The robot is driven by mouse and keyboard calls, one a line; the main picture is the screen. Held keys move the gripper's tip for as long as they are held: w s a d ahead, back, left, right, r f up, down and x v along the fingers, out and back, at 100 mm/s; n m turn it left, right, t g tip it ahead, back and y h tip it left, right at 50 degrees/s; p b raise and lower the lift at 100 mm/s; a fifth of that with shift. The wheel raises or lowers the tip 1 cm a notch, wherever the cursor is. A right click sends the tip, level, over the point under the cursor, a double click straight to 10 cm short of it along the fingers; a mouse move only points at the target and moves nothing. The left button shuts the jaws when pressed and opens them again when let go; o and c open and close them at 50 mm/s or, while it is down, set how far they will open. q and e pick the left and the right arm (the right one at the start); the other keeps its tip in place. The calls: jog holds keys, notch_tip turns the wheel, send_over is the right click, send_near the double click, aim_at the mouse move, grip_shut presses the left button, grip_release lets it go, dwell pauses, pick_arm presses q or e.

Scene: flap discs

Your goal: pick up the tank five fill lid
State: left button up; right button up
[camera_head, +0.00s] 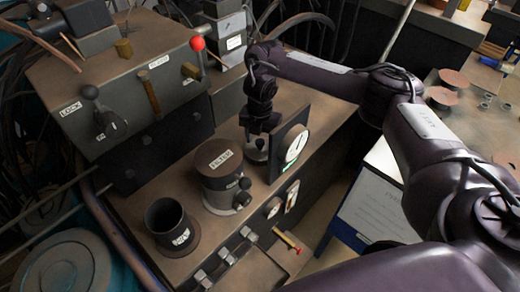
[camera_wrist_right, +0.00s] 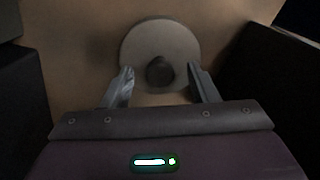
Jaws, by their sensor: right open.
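A round pale lid with a dark knob (camera_wrist_right: 160,48) lies flat on the brown surface in the right wrist view. Its label is not visible, so I cannot read which tank it belongs to. In the head view only a small part of the lid (camera_head: 256,157) shows, below my right gripper and beside the dial panel. My right gripper (camera_wrist_right: 160,84) is open and points down. Its two fingers are on either side of the knob, with nothing gripped. In the head view the right gripper (camera_head: 257,143) is partly hidden by the panel. My left gripper is not in view.
A dark upright dial panel (camera_head: 289,150) stands close to the right of the gripper. A labelled canister (camera_head: 221,180) and a dark open cup (camera_head: 169,222) stand nearer on the bench. A lever box (camera_head: 125,95) with a red knob is at the left.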

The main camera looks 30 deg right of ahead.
jog(key=c, duration=1.1)
jog(key=shift+r, duration=0.1)
